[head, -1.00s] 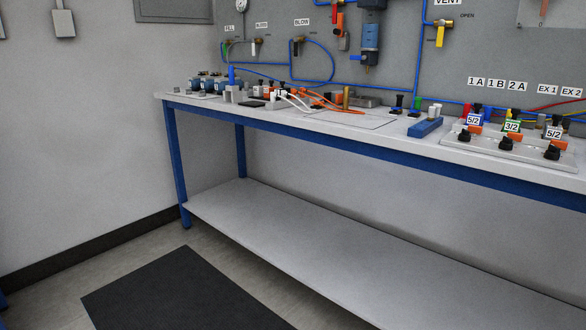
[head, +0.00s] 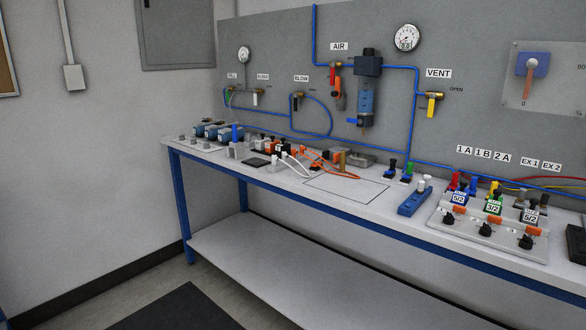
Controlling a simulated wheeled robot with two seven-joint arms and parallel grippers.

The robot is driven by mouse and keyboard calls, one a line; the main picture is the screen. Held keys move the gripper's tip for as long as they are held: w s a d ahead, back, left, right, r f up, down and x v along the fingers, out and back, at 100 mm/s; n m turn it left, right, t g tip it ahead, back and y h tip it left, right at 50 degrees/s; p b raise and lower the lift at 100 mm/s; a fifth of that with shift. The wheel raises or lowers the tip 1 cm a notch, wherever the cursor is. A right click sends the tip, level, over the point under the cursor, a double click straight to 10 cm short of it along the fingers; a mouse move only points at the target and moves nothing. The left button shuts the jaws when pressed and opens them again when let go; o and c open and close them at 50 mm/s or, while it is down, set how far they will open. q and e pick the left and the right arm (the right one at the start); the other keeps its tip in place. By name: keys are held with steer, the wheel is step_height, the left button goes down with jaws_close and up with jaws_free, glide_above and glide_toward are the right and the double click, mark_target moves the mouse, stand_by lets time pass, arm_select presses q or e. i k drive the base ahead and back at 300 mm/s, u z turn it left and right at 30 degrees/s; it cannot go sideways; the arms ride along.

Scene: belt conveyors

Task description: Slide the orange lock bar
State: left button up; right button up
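Several orange parts show in the head view, and I cannot tell for sure which is the lock bar. One orange piece (head: 340,95) hangs on the wall panel under the AIR label, just beside a red handle (head: 333,75). Small orange blocks (head: 460,210) sit on the valve plate at the right, beside black knobs (head: 484,229). An orange lever (head: 540,67) is on the dial plate at the upper right. Neither of my grippers is in view.
The blue-legged bench (head: 410,226) runs along the wall panel (head: 280,62). Blue cylinders (head: 210,130) and orange and white cables (head: 345,174) lie on its left half. A blue block (head: 414,202) stands left of the valve plate (head: 440,220). An outlined area (head: 345,190) is bare.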

mark_target(336, 93)
steer(key=u, duration=0.4)
steer(key=k, duration=0.55)
steer(key=u, duration=1.15)
steer(key=i, duration=2.1)
steer(key=z, duration=0.5)
steer(key=i, duration=1.55)
steer(key=z, duration=1.8)
steer(key=i, duration=0.6)
steer(key=z, duration=0.5)
